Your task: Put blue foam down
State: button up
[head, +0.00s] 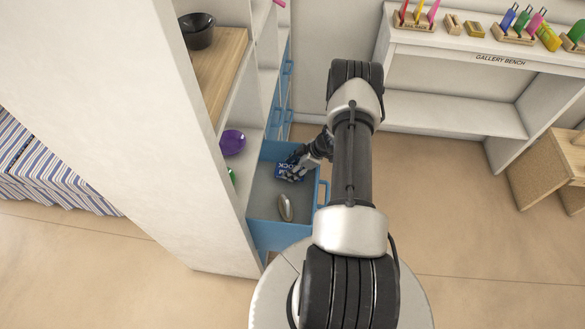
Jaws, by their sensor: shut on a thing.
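A small blue block with white lettering (287,175), which looks like the blue foam, is at the open blue drawer (273,234). My gripper (296,168) reaches in over the drawer's right side and is shut on the block. The gripper's dark fingers cover part of the block. I cannot tell whether the block touches the drawer floor or hangs just above it.
A grey oval object (285,207) lies in the drawer's near part. The drawer's middle floor is bare. White shelving stands left, with a purple round object (232,142) and a black bowl (197,31). The gallery bench (490,57) stands right.

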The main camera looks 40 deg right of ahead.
jog(key=shift+f+b, duration=0.6)
jog(key=shift+b, duration=0.2)
jog(key=o, duration=0.7)
jog(key=shift+o, duration=0.2)
jog(key=shift+r, duration=0.1)
jog(key=shift+r+p, duration=0.55)
jog(key=shift+p, duration=0.3)
jog(key=p+v, duration=0.3)
jog(key=v, duration=0.9)
jog(key=shift+p, duration=0.3)
